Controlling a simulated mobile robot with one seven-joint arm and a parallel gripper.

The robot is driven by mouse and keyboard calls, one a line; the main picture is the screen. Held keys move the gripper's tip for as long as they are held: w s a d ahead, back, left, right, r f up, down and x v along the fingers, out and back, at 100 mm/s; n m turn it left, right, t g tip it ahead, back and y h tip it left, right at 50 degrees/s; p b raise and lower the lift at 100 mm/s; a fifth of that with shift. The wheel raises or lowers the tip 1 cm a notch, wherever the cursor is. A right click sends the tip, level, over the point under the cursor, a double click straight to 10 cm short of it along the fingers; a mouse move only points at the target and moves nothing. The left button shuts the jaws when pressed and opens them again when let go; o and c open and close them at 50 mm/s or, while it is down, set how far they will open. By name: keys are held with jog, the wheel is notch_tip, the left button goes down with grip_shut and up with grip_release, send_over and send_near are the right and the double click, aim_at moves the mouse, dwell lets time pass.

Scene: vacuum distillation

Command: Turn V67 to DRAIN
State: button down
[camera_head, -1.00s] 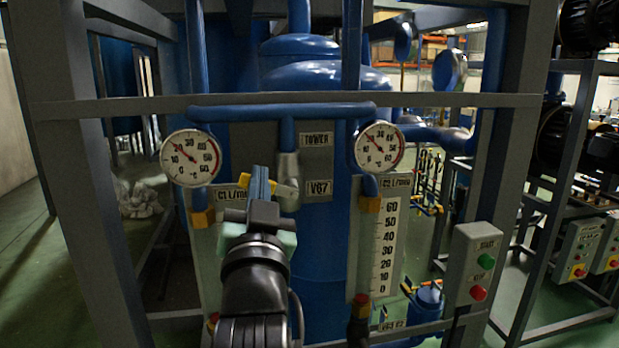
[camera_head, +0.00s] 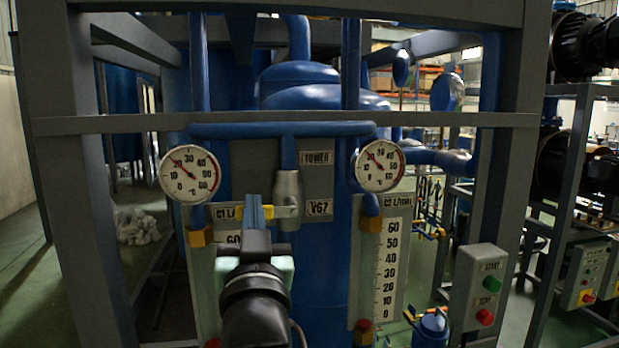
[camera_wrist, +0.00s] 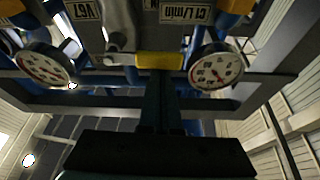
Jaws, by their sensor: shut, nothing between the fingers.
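Valve V67 (camera_head: 287,193) is a silver body on the blue pipe, beside the "V67" plate (camera_head: 319,208). Its yellow handle (camera_head: 282,211) lies level and reaches left from the body, passing behind my fingers. My gripper (camera_head: 254,206) is shut and empty, with its blue fingers in front of the handle. In the wrist view the yellow handle (camera_wrist: 158,60) lies crosswise at the tips of my gripper (camera_wrist: 160,78); whether they touch, I cannot tell. The silver valve body (camera_wrist: 119,25) is at upper left there. No DRAIN marking is legible.
A left gauge (camera_head: 190,174) and a right gauge (camera_head: 379,166) flank the valve. A grey crossbar (camera_head: 450,120) runs above them. A flow meter (camera_head: 388,265) and a START/STOP box (camera_head: 479,287) stand at right. Open floor shows at left.

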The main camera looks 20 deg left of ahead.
jog(key=s+d, duration=0.5)
jog(key=s, duration=0.2)
jog(key=shift+s+d+r, duration=0.2)
jog(key=shift+s+r, duration=0.1)
jog(key=shift+s, duration=0.1)
dwell(0.4)
